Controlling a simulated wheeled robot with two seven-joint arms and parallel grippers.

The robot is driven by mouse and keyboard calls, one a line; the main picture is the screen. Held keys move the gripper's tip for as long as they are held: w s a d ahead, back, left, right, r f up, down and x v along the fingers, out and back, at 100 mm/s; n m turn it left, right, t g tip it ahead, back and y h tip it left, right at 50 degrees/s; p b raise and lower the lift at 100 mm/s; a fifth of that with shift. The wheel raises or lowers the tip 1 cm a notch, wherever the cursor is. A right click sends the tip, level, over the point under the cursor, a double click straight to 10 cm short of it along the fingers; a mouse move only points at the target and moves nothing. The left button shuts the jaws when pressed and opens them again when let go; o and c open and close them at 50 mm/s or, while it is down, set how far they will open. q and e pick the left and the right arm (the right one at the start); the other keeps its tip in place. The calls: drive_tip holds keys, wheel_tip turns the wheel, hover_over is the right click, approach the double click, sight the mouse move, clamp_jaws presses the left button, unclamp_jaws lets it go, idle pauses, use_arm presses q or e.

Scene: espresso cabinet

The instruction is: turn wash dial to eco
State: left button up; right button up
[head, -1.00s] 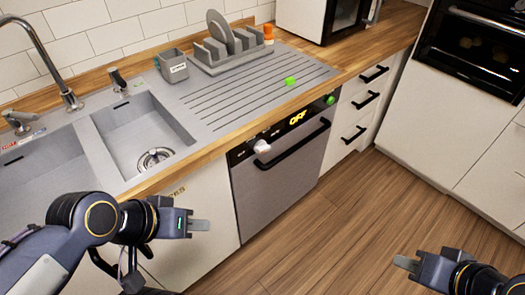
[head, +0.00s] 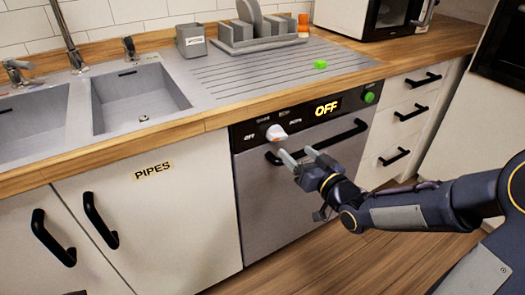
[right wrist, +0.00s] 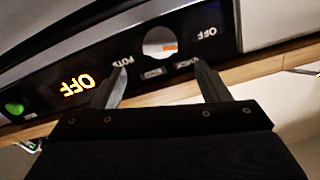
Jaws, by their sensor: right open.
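The wash dial (head: 276,133) is a white knob on the dishwasher's black control strip (head: 250,137). Its labels include OFF at its left and POTS at its right; in the right wrist view, ECO and QUICK also show. The dial (right wrist: 160,43) there appears upside down, with an orange mark on its OFF side. The display (head: 327,107) reads OFF. My right gripper (head: 296,153) is open and empty, just in front of and below the dial. In the right wrist view its fingers (right wrist: 161,68) stand apart on either side of the dial, with no contact visible. My left gripper is out of view.
A black bar handle (head: 318,142) crosses the dishwasher door just below the strip, close to my right fingers. A green button (head: 369,97) sits at the strip's right end. The wooden counter edge (head: 215,118) overhangs above. A cabinet marked PIPES (head: 150,205) stands at left.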

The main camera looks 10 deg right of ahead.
sight(281, 138)
drive_tip(key=x, duration=0.7)
drive_tip(key=shift+w, duration=0.2)
drive_tip(key=shift+r, duration=0.1)
drive_tip(key=c, duration=1)
